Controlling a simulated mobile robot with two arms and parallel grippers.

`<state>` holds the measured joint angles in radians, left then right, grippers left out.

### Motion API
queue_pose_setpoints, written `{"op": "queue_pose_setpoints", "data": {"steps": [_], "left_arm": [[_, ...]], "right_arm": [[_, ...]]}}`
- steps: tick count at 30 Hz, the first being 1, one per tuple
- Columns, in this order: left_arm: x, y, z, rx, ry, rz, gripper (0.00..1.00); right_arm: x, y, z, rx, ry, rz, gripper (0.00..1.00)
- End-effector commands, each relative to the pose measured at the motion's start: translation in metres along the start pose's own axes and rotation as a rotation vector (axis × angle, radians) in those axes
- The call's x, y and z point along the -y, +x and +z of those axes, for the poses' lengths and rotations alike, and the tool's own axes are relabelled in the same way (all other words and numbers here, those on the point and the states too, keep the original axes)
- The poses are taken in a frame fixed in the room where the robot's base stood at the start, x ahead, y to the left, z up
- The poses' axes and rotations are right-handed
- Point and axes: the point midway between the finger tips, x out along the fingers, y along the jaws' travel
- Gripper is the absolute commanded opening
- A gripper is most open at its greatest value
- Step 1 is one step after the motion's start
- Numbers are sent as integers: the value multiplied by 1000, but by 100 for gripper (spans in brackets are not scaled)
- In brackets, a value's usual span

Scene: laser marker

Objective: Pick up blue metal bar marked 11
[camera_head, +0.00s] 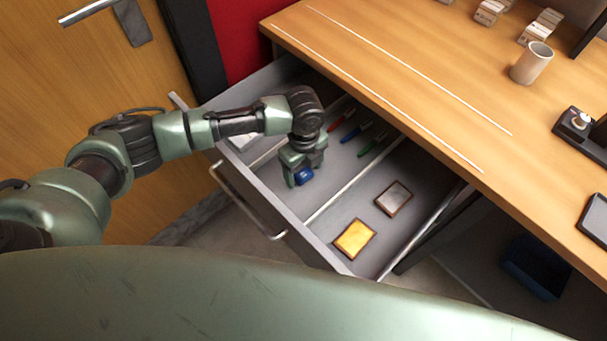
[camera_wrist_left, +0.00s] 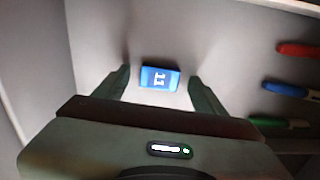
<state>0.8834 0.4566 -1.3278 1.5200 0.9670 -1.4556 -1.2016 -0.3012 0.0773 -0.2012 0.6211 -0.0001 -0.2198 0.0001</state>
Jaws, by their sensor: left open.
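The blue metal bar (camera_head: 304,175) lies on the floor of the open drawer's middle compartment. In the left wrist view the blue bar (camera_wrist_left: 160,78) shows white marks that read as 11. My left gripper (camera_head: 298,178) reaches down into the drawer over the bar. In the left wrist view its open fingers (camera_wrist_left: 158,82) are on either side of the bar, with a gap to each side. My right gripper is not in view.
Red (camera_head: 340,121), blue (camera_head: 355,132) and green (camera_head: 373,145) markers lie in the same compartment. A divider (camera_head: 350,184) separates it from a yellow block (camera_head: 354,239) and a brown-grey block (camera_head: 393,198). The drawer front (camera_head: 275,225) and desk edge (camera_head: 400,125) are close by.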

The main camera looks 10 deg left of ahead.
Motion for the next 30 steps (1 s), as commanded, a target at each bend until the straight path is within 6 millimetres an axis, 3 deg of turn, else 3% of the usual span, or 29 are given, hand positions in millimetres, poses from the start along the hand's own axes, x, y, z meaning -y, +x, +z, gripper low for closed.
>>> {"op": "queue_pose_setpoints", "data": {"steps": [8,15,24,30], "left_arm": [[0,3,0,1,0,1,68],[0,3,0,1,0,0,4],[0,0,0,1,0,-1,4],[1,-19,1,2,-1,-3,4]], "right_arm": [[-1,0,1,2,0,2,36],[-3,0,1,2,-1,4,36],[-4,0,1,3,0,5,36],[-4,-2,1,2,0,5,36]]}}
